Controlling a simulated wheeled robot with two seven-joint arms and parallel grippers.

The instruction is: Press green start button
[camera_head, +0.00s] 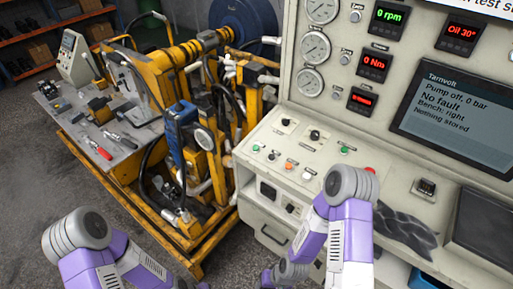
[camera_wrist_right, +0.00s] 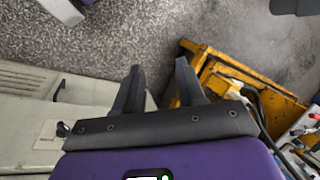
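The control panel's sloped desk has two green buttons: one near its left end (camera_head: 256,148) and one farther right (camera_head: 344,150). Their labels are too small to read, so I cannot tell which one is start. My right arm stands in front of the desk, below and right of the left green button, with its gripper not clearly visible in the head view. In the right wrist view my right gripper (camera_wrist_right: 159,68) is open and empty, its two dark fingers apart over grey floor. My left arm is at the lower left; its gripper is out of view.
A screen (camera_head: 455,120) reads "Pump off, 0 bar, No fault". Orange (camera_head: 289,165) and white (camera_head: 306,175) buttons and a red knob (camera_head: 370,170) share the desk. A yellow machine frame (camera_head: 205,250) stands left of the panel. A dark cloth (camera_head: 405,230) lies at right.

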